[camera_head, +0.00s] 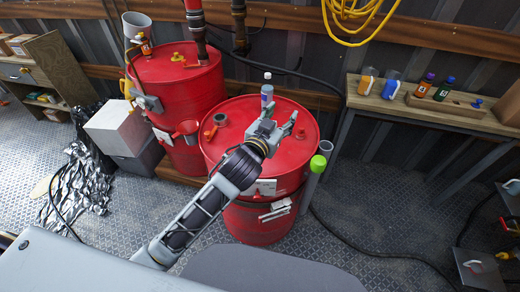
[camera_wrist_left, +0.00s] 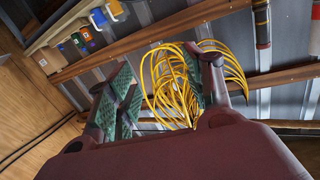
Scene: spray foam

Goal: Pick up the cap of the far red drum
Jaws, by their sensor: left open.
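The far red drum (camera_head: 190,90) stands at the back left. My right gripper is not in view.
Dark red pipes (camera_head: 196,25) rise by the far drum. A green-capped tube (camera_head: 314,175) stands beside the nearer drum. A wooden shelf (camera_head: 440,115) with bottles is at right.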

